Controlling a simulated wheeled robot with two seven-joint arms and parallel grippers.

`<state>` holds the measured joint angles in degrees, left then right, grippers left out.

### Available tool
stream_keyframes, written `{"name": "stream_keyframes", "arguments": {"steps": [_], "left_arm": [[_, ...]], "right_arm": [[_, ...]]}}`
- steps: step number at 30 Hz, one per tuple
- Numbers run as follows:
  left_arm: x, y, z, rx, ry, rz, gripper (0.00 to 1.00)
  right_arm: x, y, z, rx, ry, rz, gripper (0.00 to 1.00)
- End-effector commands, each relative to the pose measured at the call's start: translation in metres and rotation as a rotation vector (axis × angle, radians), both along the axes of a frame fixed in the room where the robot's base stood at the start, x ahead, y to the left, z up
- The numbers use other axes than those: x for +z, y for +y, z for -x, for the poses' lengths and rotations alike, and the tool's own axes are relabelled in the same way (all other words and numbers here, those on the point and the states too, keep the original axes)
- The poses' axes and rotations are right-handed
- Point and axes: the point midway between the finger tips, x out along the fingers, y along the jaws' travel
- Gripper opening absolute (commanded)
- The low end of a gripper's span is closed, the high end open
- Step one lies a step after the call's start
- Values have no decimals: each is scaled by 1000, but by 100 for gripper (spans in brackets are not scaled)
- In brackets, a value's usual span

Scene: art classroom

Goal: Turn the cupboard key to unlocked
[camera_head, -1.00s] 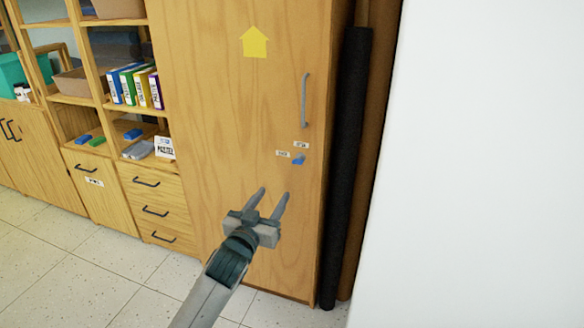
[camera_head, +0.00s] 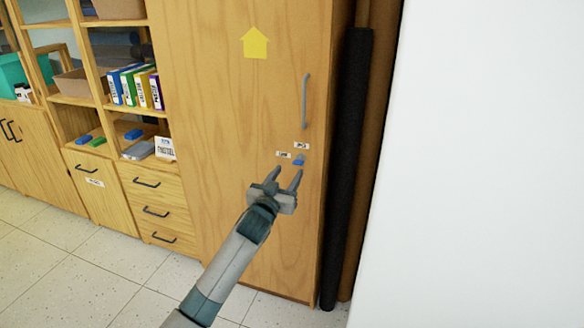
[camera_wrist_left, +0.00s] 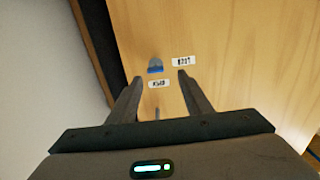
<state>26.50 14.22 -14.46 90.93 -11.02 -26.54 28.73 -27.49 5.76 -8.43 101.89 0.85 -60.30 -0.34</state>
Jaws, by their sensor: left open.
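The cupboard (camera_head: 225,120) is a tall wooden one with its door shut. Its small blue key (camera_head: 299,161) sits on the door below the grey handle, beside two small white labels. In the left wrist view the blue key (camera_wrist_left: 155,66) shows just beyond the fingertips, with one label beside it and one below it in the picture. My left gripper (camera_head: 285,175) is open and empty, just below and left of the key in the head view, with its fingers pointing at it. It appears apart from the key. My right gripper is not in view.
A grey vertical handle (camera_head: 305,101) is above the key. A dark roll (camera_head: 343,170) stands right of the cupboard, by a white wall (camera_head: 480,170). Shelves and drawers (camera_head: 160,210) are at left. The tiled floor (camera_head: 75,265) is clear.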

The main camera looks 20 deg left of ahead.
Motion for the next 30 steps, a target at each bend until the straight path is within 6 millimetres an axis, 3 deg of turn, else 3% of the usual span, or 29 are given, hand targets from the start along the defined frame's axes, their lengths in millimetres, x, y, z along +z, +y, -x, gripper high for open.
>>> {"name": "stream_keyframes", "arguments": {"steps": [9,24,30], "left_arm": [[0,-2,-40,0,0,0,45],[0,-2,-50,-1,0,0,45],[0,-1,-51,1,1,0,4]], "right_arm": [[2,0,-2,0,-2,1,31],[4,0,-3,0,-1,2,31],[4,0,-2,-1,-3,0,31]]}}
